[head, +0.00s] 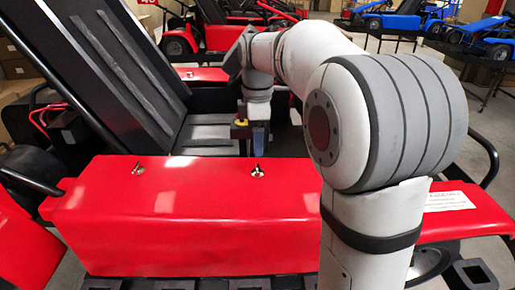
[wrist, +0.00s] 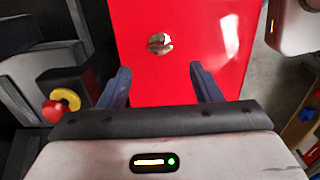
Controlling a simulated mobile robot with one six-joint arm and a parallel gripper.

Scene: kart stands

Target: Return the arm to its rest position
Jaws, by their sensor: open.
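My arm (head: 360,120) is grey and white and reaches out over the red side panel (head: 200,215) of a kart. My gripper (wrist: 160,82) is open, with two dark blue fingers apart and nothing visible between them. In the head view the gripper (head: 257,140) points down just above the panel's far edge, near a metal fastener (head: 258,171). The wrist view shows a shiny round metal fastener (wrist: 160,43) on the red surface, beyond the fingertips. I cannot tell if the fingers touch the panel.
A second metal fastener (head: 138,168) sits on the panel's left part. A black seat (head: 100,60) stands behind it. A red knob with a yellow ring (wrist: 60,104) is left of the fingers in the wrist view. Blue karts (head: 480,35) stand at the back right.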

